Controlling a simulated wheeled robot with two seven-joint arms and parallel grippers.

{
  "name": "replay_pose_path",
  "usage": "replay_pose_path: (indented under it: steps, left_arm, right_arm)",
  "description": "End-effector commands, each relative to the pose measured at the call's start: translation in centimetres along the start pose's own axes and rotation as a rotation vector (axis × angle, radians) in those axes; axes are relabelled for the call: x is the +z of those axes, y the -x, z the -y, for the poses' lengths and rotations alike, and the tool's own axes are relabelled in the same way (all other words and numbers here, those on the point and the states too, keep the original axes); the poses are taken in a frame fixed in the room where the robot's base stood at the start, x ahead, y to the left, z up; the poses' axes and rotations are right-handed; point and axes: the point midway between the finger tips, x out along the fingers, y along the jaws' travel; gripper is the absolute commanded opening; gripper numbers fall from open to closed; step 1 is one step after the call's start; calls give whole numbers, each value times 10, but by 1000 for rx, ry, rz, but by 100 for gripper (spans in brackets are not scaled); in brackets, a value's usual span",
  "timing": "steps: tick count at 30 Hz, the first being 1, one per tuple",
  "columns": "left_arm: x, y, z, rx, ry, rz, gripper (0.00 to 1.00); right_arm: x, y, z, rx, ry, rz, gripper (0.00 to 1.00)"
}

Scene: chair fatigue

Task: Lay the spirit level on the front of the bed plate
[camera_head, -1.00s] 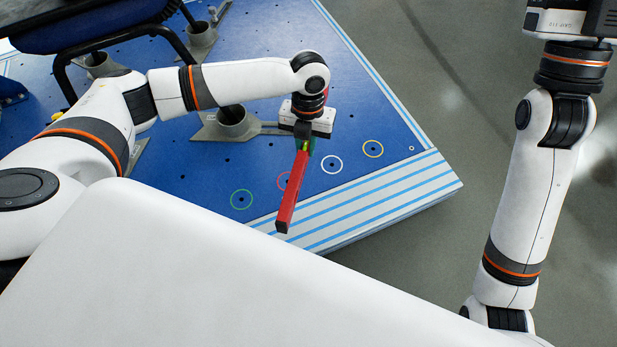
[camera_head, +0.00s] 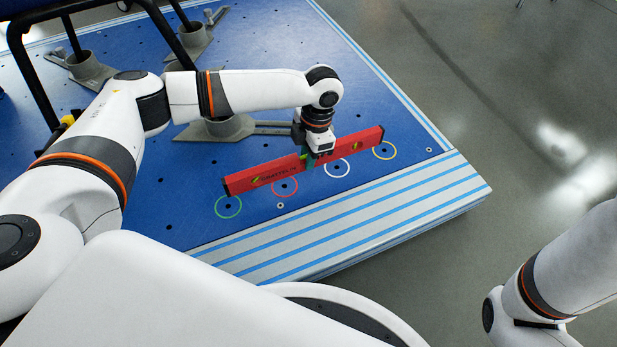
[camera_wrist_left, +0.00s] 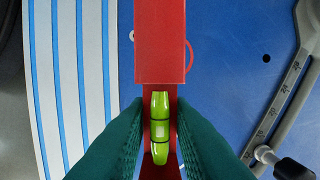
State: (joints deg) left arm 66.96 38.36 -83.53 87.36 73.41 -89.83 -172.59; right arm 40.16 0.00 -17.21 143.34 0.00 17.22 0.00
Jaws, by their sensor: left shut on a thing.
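The red spirit level (camera_head: 278,174) is held over the front part of the blue bed plate (camera_head: 225,160), its length running roughly along the striped front edge. My left gripper (camera_head: 318,160) is shut on its middle. In the left wrist view the green fingers (camera_wrist_left: 160,145) grip the level (camera_wrist_left: 160,45) on both sides of its green vial (camera_wrist_left: 160,118). The level appears above the row of coloured rings; I cannot tell its exact height or whether it touches the plate. My right arm shows at the lower right, but its gripper is out of view.
Green (camera_head: 228,207), red, white and yellow (camera_head: 384,150) rings mark the plate's front. A striped strip (camera_head: 340,215) runs along the front edge. A grey clamp foot (camera_head: 215,129) and the black chair frame (camera_head: 28,70) stand behind. Grey floor (camera_head: 500,110) lies to the right.

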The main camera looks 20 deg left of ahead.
Motion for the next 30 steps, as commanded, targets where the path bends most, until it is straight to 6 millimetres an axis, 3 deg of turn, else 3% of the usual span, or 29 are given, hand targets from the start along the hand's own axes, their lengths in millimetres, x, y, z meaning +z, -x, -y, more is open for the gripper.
replay_pose_path:
  steps: [1,3,8,15,26,27,30]
  left_arm:
    - [-3,-18,0,0,1,-1,0]
    - [-5,-28,0,-1,1,-2,0]
    - [-6,-37,0,-1,2,-2,0]
    - [-11,-68,0,0,2,-2,0]
    - [-11,-69,0,0,2,-2,0]
    - [-11,-71,0,1,2,-1,21]
    - [-11,-70,0,1,2,-1,38]
  right_arm:
    - [5,16,-3,0,0,-1,76]
    - [8,24,-5,0,0,-1,76]
    - [10,31,-6,0,0,-2,76]
    - [19,56,-11,0,0,-2,76]
    - [19,55,-11,0,0,-2,76]
    - [19,55,-11,0,0,-2,76]
    - [19,55,-11,0,0,-2,76]
